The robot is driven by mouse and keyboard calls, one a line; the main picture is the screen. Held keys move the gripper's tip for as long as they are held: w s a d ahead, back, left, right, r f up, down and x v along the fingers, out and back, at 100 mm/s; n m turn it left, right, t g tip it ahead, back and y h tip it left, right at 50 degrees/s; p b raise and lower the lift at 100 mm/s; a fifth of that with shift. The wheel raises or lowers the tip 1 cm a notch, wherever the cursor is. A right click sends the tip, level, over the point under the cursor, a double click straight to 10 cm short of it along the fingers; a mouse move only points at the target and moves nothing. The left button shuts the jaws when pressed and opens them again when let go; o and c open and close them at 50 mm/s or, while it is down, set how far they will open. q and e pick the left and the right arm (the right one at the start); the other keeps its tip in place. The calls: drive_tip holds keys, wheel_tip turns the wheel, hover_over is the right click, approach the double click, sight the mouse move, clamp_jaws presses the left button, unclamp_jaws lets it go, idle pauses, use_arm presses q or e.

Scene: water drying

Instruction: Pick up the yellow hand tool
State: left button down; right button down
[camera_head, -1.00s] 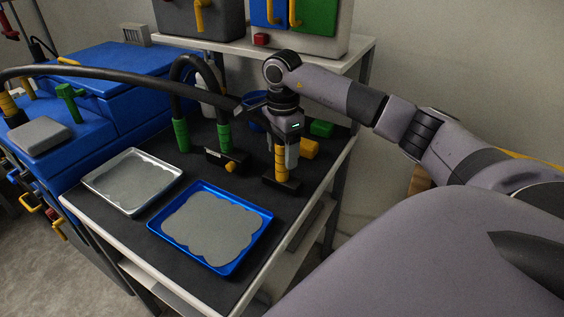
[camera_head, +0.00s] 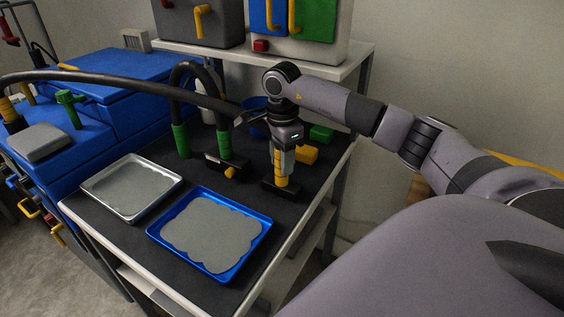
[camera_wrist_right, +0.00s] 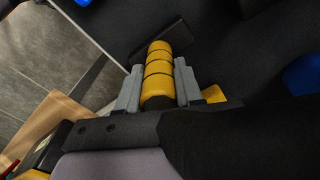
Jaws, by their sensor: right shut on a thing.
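The yellow hand tool (camera_head: 281,182) has an upright banded yellow handle and a black flat base. It stands near the right edge of the dark table top. My right gripper (camera_head: 282,162) is above it, pointing down, with its fingers around the upper handle. In the right wrist view the banded handle (camera_wrist_right: 158,68) sits between the two grey fingers (camera_wrist_right: 158,88), which press on both sides. The black base partly shows beyond it. I cannot tell whether the base is clear of the table. My left gripper is not in view.
A blue tray (camera_head: 238,268) and a metal tray (camera_head: 101,205), each with a grey puddle, lie to the left. A black tool with a yellow knob (camera_head: 231,172) is close by. Yellow (camera_head: 306,154) and green (camera_head: 321,133) blocks lie behind. A shelf (camera_head: 335,66) rises at the back.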

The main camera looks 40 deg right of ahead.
wheel_tip(320, 180, up, 12)
drive_tip(key=shift+f+p, duration=0.15)
drive_tip(key=shift+p, duration=0.2)
wheel_tip(320, 180, up, 8)
drive_tip(key=p, duration=0.3)
